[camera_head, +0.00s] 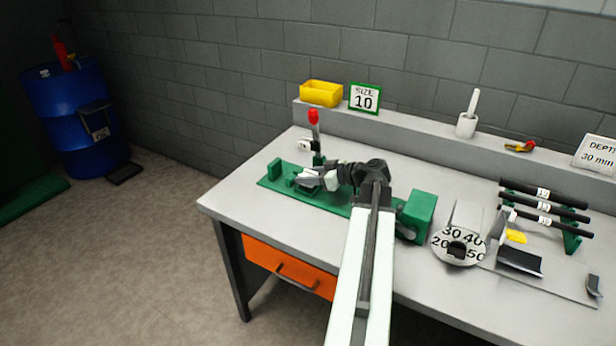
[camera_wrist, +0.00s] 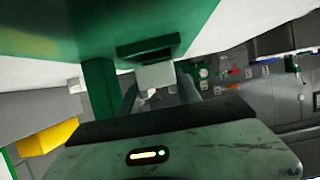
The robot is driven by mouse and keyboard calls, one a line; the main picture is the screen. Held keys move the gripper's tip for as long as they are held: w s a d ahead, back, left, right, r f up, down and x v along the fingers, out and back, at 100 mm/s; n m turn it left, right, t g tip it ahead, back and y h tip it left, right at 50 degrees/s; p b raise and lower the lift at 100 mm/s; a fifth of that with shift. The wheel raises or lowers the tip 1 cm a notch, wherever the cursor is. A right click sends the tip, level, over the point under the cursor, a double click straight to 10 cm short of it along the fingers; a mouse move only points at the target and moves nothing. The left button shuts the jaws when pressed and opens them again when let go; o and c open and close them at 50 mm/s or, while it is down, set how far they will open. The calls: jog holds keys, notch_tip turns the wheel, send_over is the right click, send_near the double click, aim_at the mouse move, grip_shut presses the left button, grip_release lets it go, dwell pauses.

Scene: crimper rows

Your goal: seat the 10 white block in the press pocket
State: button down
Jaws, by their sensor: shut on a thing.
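The press has a green base plate (camera_head: 332,202) on the bench, with a red-knobbed lever (camera_head: 314,117) standing at its back. My gripper (camera_head: 312,180) reaches over the left part of this plate. In the wrist view my gripper (camera_wrist: 158,84) is shut on a small white block (camera_wrist: 155,74), its dark fingers on either side. The block's number is not readable. A dark green, slot-like part (camera_wrist: 148,46) of the press is close at the block's upper end. I cannot tell whether the block is inside the pocket. In the head view the gripper hides much of this spot.
A green block (camera_head: 418,210) stands at the plate's right end, near my arm. A numbered disc (camera_head: 458,258) and labelled black rods (camera_head: 543,207) are to the right. A SIZE 10 sign (camera_head: 365,98) and yellow bin (camera_head: 321,93) stand on the back ledge.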

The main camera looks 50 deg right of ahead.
jog(key=shift+f+b, duration=0.9)
jog(key=shift+b, duration=0.05)
jog(key=c, duration=0.8)
grip_release()
jog(key=shift+o, duration=0.2)
jog(key=shift+s, duration=0.1)
